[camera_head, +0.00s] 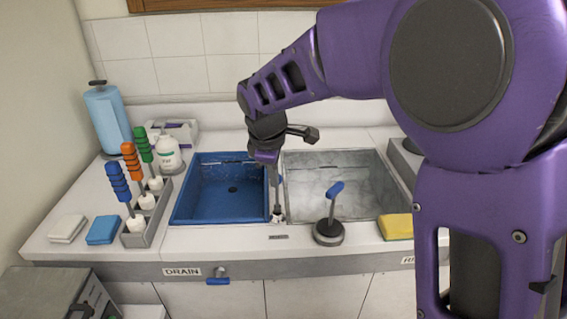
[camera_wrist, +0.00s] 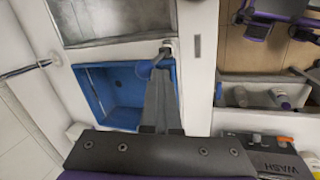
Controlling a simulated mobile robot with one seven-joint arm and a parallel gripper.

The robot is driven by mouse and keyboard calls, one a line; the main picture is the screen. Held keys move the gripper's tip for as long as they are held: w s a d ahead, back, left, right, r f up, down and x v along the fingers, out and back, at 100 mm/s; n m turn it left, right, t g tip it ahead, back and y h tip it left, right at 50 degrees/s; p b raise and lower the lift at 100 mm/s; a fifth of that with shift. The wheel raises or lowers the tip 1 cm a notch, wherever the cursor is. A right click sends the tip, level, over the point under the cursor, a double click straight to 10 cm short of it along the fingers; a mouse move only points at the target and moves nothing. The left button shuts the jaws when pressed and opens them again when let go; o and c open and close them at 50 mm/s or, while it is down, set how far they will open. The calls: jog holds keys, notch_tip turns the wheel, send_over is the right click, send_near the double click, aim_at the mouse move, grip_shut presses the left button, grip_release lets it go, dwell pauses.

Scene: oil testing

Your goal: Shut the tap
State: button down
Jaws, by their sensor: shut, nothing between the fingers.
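A small white-and-dark fitting (camera_head: 277,216) stands on the front rim between the two basins; it also shows in the wrist view (camera_wrist: 170,46). My gripper (camera_head: 276,208) points down with shut, empty fingers, their tips at or just above this fitting. I cannot tell if they touch. A blue-tipped lever (camera_head: 335,189) leans up from a round dark base (camera_head: 328,233) to the right. I cannot tell which one is the tap.
A blue basin (camera_head: 190,212) lies left and a grey basin (camera_head: 388,203) right. A yellow sponge (camera_head: 395,227) lies at the front right. A rack (camera_head: 140,237) with several coloured-handled brushes, a bottle (camera_head: 168,156) and a blue roll (camera_head: 108,120) stand left.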

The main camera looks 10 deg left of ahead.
jog(key=shift+w+r, duration=0.25)
jog(key=shift+r+p, duration=0.65)
jog(key=shift+p, duration=0.05)
